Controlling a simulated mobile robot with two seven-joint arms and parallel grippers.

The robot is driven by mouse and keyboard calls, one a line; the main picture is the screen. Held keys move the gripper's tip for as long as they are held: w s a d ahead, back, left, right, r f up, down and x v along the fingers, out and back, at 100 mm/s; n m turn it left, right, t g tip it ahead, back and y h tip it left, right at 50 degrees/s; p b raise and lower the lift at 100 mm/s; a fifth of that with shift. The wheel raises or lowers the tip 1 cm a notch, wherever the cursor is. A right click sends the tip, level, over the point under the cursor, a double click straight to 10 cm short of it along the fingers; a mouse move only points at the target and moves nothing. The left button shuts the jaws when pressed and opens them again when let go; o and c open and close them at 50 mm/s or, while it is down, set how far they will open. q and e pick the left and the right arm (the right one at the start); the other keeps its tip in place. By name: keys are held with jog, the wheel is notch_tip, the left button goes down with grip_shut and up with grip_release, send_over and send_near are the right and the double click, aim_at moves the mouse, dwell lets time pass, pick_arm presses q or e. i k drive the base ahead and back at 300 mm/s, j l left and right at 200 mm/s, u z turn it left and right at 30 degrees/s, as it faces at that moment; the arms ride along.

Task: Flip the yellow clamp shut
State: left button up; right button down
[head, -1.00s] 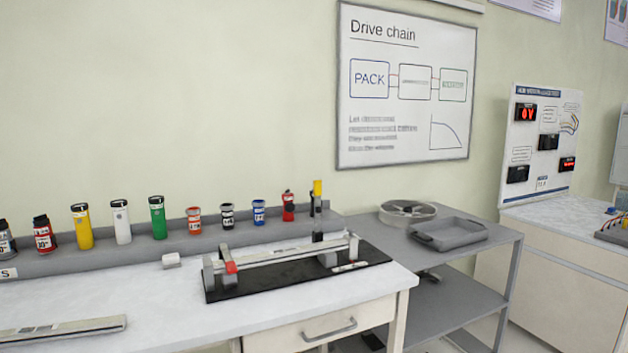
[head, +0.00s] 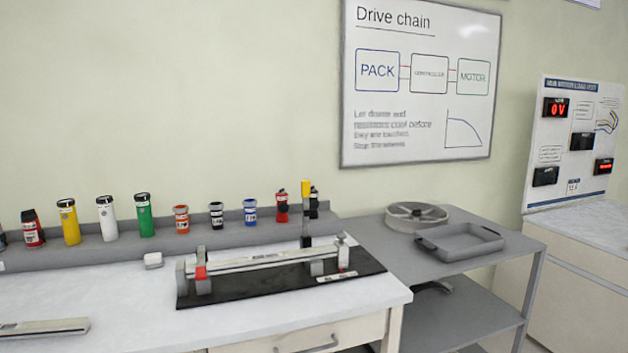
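The yellow clamp (head: 306,189) shows as a yellow tip on a dark upright lever, at the right end of the chassis rig. The lever stands upright, so the clamp looks open. The rig is a black base plate (head: 225,293) on the white bench, with a long pale rail (head: 250,261) held above it. A red clamp piece (head: 201,273) lies down over the rail's left end. Neither of my grippers is in view.
Several coloured canisters (head: 144,214) stand on a grey ledge behind the bench (head: 120,300). A grey cart (head: 378,262) with a tray (head: 459,242) and a round fan-like part (head: 417,213) stands to the right.

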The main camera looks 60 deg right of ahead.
aim_at(305, 184)
jog(key=k+l, duration=0.15)
jog(key=l, duration=0.25)
jog(key=k+l, duration=0.15)
jog(key=l, duration=0.25)
jog(key=k+l, duration=0.1)
jog(key=l, duration=0.3)
